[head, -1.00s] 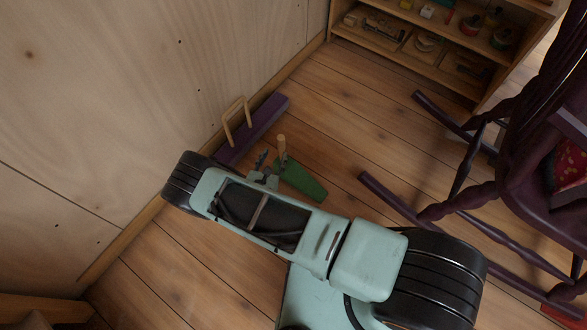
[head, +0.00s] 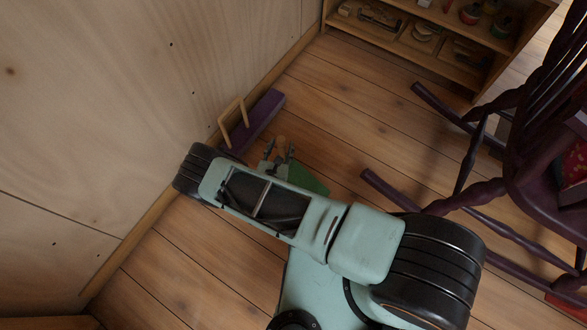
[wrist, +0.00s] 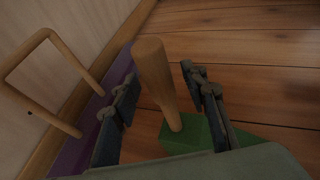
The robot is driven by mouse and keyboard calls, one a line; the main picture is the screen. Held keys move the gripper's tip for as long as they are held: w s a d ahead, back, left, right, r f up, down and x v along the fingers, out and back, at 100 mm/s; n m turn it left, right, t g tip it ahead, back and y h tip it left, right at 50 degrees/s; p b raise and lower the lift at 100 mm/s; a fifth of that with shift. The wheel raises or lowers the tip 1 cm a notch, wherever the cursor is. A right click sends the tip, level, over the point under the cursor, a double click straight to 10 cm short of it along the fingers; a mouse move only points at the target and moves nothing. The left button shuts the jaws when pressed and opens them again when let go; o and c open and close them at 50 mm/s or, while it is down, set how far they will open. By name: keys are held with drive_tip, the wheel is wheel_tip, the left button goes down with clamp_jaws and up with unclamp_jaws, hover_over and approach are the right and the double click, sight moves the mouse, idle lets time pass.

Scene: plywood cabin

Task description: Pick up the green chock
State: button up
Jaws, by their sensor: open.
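The green chock (head: 309,180) lies on the plank floor, partly hidden behind my arm in the head view. In the wrist view its green block (wrist: 188,137) shows at the bottom, with a wooden peg handle (wrist: 155,72) rising from it. My gripper (head: 277,154) is open above the chock. In the wrist view the peg stands between the two fingers of my gripper (wrist: 160,92), with a gap on each side. The near part of the block is hidden by my gripper's body.
A purple block (head: 261,118) with a wooden loop handle (head: 232,122) lies along the plywood wall, close to my gripper's left finger. A dark rocking chair (head: 480,200) stands at the right. A wooden shelf (head: 430,57) with tins stands at the back. Floor between is clear.

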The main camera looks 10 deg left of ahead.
clamp_jaws()
idle(0.3)
idle(0.3)
